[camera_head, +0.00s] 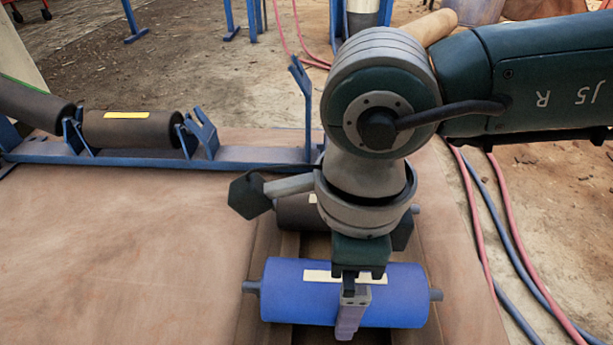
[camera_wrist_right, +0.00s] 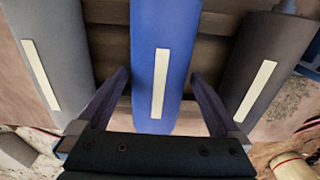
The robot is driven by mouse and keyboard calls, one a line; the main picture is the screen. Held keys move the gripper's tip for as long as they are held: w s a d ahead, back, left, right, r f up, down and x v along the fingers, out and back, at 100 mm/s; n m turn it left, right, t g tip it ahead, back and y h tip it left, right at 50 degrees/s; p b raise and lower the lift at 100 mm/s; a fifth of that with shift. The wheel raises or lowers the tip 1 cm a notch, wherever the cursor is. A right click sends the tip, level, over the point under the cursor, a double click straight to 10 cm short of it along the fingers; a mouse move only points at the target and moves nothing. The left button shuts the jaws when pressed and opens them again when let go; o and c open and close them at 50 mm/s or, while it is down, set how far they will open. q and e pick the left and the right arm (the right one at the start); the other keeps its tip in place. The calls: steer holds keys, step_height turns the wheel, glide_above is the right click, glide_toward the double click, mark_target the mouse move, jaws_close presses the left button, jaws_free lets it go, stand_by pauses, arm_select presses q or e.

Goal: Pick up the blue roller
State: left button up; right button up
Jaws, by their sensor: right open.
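The blue roller (camera_head: 400,295) lies crosswise on the brown support in the head view, with a pale label and grey shaft ends. It also shows in the middle of the right wrist view (camera_wrist_right: 180,60). My right gripper (camera_head: 350,312) is above the roller, one purple-grey finger hanging down its near side; the roller hides the other. In the right wrist view my right gripper (camera_wrist_right: 160,76) has its fingers apart, one on each side of the roller, with gaps between. Contact is not visible. My left gripper is not in view.
Grey rollers flank the blue one in the wrist view, one left (camera_wrist_right: 55,50) and one right (camera_wrist_right: 270,65). A dark roller (camera_head: 293,211) is partly hidden behind my wrist. A blue frame (camera_head: 250,155) with dark rollers stands at the left. Hoses (camera_head: 500,230) lie right.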

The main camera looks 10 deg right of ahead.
step_height(320, 180, down, 3)
steer(key=shift+f+b, duration=0.1)
steer(key=shift+b, duration=0.5)
steer(key=shift+s+r, duration=0.1)
steer(key=shift+r, duration=0.1)
steer(key=shift+c, duration=0.2)
jaws_close()
